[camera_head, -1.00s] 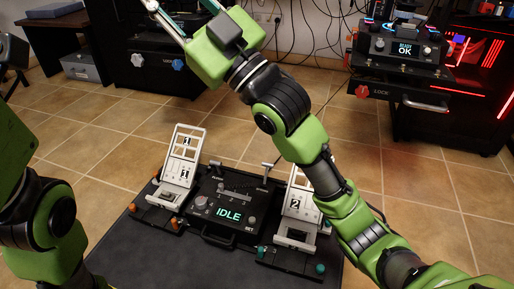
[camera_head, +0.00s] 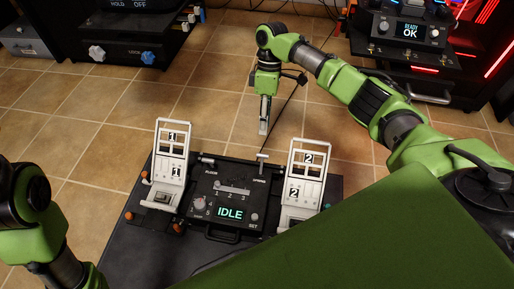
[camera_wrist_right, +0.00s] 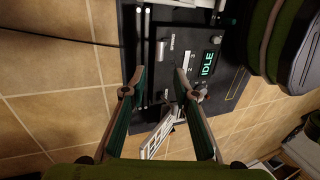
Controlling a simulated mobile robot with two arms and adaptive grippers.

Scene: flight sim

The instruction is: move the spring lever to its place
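The spring lever (camera_head: 262,157) is a small metal lever with a crossbar handle at the back right of the black control panel (camera_head: 225,232). It also shows in the right wrist view (camera_wrist_right: 160,50), beside the "SPRING" label, beyond the fingertips. My right gripper (camera_head: 264,130) points down behind the panel, close behind and above the lever in the head view. In the right wrist view its two fingers (camera_wrist_right: 160,72) are apart with nothing between them. Whether it touches the lever cannot be told, but a gap shows. My left gripper is out of view; only its arm shows.
White stands marked 1 (camera_head: 171,165) and 2 (camera_head: 304,172) flank the panel, whose screen (camera_head: 230,212) reads IDLE. A dark cabinet (camera_head: 395,45) stands at the back right, another (camera_head: 120,35) at the back left. The tiled floor behind the panel is clear.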

